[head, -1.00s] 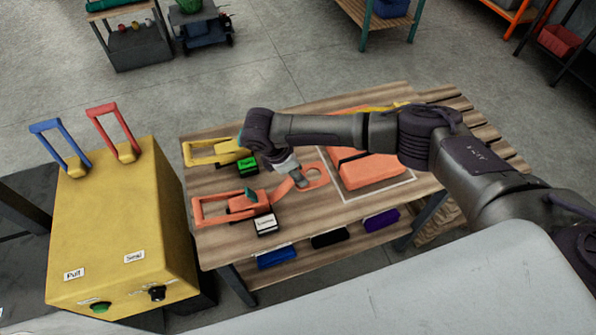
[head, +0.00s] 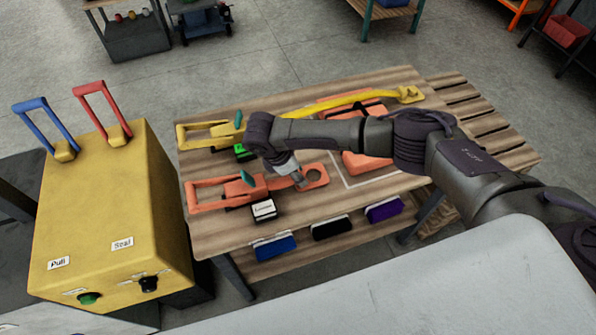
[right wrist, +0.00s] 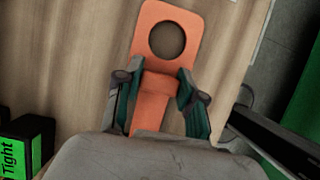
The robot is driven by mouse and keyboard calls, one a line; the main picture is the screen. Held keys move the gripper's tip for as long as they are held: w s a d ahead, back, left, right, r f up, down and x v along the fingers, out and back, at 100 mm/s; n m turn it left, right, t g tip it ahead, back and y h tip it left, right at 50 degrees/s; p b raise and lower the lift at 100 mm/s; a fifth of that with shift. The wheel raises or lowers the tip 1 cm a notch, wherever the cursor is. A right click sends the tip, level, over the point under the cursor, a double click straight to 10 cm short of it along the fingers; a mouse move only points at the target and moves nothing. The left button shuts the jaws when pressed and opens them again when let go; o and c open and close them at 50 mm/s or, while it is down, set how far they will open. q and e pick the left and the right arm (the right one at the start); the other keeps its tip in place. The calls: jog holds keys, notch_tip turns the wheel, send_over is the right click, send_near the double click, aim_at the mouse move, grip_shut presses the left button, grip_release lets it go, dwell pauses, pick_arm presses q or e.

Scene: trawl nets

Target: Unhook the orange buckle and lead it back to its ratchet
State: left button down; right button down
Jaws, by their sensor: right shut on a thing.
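The orange buckle (head: 316,174) is a flat plate with a round hole, low over the wooden table in front of the orange case. My right gripper (head: 299,183) is shut on its narrower neck. In the right wrist view, the buckle (right wrist: 143,35) points away from my gripper (right wrist: 156,92), with one finger on each side of the neck. The orange ratchet (head: 240,189), with a long handle loop, lies left of the buckle, close to it and roughly in line. The short strap between them is partly hidden by my gripper. My left gripper is not in view.
The orange case (head: 368,167) sits inside a white outline, partly behind my right arm. A yellow strap (head: 340,105) runs from the yellow ratchet (head: 205,136) to a yellow buckle (head: 409,94). A white label block (head: 263,210) stands before the orange ratchet. A yellow lever box (head: 105,210) stands left.

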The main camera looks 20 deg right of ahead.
jog(key=c, duration=0.6)
grip_release()
jog(key=v, duration=1.2)
